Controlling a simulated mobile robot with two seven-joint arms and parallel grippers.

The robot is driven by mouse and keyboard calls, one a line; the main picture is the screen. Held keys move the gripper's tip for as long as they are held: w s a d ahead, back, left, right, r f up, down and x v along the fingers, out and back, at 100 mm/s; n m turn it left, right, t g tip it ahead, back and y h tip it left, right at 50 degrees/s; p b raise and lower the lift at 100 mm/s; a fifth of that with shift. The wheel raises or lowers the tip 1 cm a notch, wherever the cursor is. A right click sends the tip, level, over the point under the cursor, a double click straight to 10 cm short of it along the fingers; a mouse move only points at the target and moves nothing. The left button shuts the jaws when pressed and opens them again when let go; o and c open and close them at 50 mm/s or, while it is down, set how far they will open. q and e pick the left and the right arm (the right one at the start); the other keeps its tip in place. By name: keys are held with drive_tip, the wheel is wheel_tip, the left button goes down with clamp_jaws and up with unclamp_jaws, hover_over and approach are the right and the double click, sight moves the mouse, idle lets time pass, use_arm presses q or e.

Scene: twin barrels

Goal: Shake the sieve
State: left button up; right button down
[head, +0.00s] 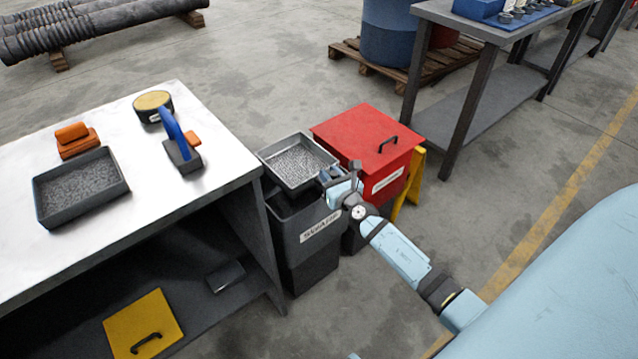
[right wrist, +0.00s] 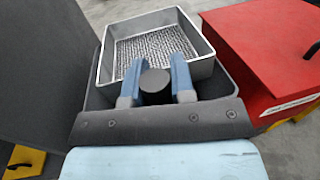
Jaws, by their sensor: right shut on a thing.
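The sieve (head: 300,184) is a square grey metal tray with a speckled, mesh-like floor. It is over the mouth of the dark grey bin (head: 312,262), which has a white label. In the right wrist view the sieve (right wrist: 112,62) is slightly turned against the bin's rim. I cannot tell whether it rests on the rim or if loose bits lie on its mesh. My right gripper (head: 336,177) is shut on the sieve's black round handle at its near side; the blue fingers (right wrist: 156,84) flank the handle in the right wrist view. My left gripper is not in view.
A red lidded bin (head: 360,130) stands close to the right of the grey bin. A metal-topped table (head: 130,215) at left holds a grey tray (head: 104,203) of granules, an orange block (head: 77,143) and a blue-handled tool (head: 178,145). A yellow lid (head: 140,328) lies on its lower shelf.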

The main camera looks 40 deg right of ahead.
drive_tip(key=shift+d, duration=0.95)
drive_tip(key=c, duration=1)
unclamp_jaws()
drive_tip(key=shift+d, duration=0.15)
drive_tip(key=shift+o, duration=0.2)
drive_tip(key=shift+s, duration=0.15)
drive_tip(key=s+a, duration=0.1)
drive_tip(key=s, duration=1.2)
drive_tip(key=shift+s+a, duration=0.2)
drive_tip(key=shift+a, duration=0.2)
